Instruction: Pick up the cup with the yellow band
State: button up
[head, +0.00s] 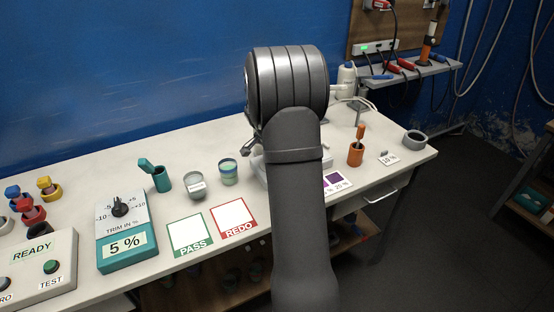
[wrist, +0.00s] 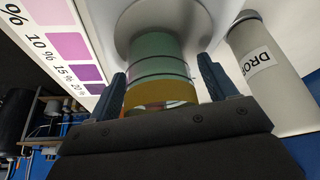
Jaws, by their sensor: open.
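In the wrist view, a green cup with dark lines and a yellow band (wrist: 163,93) stands between the fingers of my gripper (wrist: 165,85). The two blue fingers are open, one on either side of the cup; contact cannot be told. The lower part of the cup is hidden by the gripper body. In the head view, a cup with teal, yellowish and blue bands (head: 228,174) stands left of my arm; I cannot tell whether it is the same cup.
A grey labelled cup (head: 195,187) stands left of the banded cup; a grey labelled cylinder (wrist: 265,70) is close to the right finger in the wrist view. A teal cup (head: 162,180), an orange holder (head: 355,154) and a grey ring (head: 415,141) also occupy the bench.

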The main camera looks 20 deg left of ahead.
jog(key=shift+c, duration=0.4)
jog(key=c, duration=1.1)
jog(key=shift+r, duration=0.1)
